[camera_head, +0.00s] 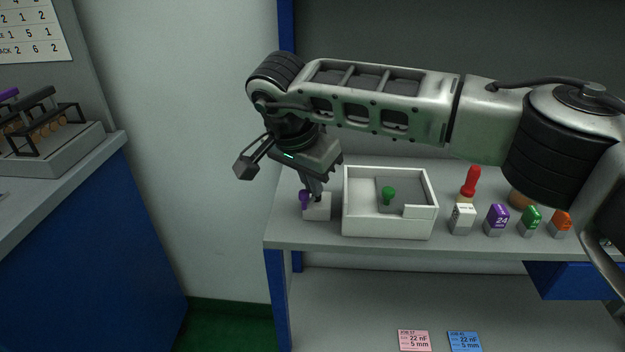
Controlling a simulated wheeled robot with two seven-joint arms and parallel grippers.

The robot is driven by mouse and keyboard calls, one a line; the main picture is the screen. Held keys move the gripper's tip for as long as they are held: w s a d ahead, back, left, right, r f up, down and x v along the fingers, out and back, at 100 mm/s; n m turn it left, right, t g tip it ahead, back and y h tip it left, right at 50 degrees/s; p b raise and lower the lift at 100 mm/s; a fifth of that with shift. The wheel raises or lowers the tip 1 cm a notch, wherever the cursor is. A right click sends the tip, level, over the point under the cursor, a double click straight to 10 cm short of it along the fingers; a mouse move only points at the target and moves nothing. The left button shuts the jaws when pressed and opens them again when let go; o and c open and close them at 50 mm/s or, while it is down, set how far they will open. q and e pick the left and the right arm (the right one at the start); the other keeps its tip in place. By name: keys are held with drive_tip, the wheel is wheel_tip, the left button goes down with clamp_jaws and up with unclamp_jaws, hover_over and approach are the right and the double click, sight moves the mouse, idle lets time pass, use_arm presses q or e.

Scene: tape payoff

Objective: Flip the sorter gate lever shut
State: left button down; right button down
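I cannot clearly make out a sorter gate lever. My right gripper (313,190) reaches in from the right and points down at the left end of the shelf. Its fingertips are at a small pale block (318,208) with a purple piece (304,200) at its left side. The fingers overlap in this view, so I cannot tell whether they are open or grip the purple piece. A white open-topped box (390,222) stands just right of them, with a green knob (389,194) inside. My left gripper is out of view.
Right of the box stand a red-handled tool (470,182) and several labelled blocks, including a purple one (497,220). A grey rack (50,150) with black bars sits on the left counter. Pink (415,341) and blue (465,342) cards lie below. A gap separates both counters.

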drive_tip(key=shift+s+a, duration=0.15)
drive_tip(key=shift+s, duration=0.05)
drive_tip(key=p+v, duration=0.1)
drive_tip(key=v, duration=1.4)
drive_tip(key=shift+r, duration=0.45)
drive_tip(key=shift+w, duration=0.1)
